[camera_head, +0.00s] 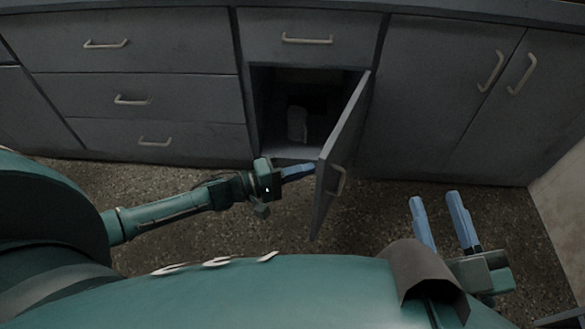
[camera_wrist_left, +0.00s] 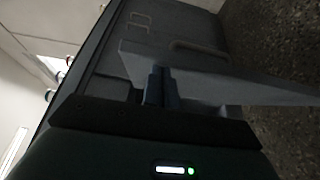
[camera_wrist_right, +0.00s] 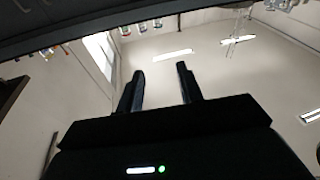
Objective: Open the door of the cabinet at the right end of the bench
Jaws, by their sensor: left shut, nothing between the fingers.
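The cabinet door (camera_head: 340,155) stands wide open, swung out toward me on its right-hand side, with a metal handle (camera_head: 338,181) on its outer face. The dark cabinet opening (camera_head: 272,110) behind it shows a pale roundish object (camera_head: 297,124) inside. My left gripper (camera_head: 312,168) is shut and empty, its blue fingertips at the inner face of the door near its free edge; I cannot tell if they touch. In the left wrist view the shut fingers (camera_wrist_left: 160,88) are in front of the door panel (camera_wrist_left: 215,72). My right gripper (camera_head: 437,200) is open and empty, fingers pointing up, right of the door.
Drawers (camera_head: 135,100) fill the bench front at left, and one drawer (camera_head: 310,38) sits above the opening. A closed double-door cabinet (camera_head: 470,100) stands at right, next to a pale wall (camera_head: 562,200). The speckled floor (camera_head: 375,215) is clear around the door.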

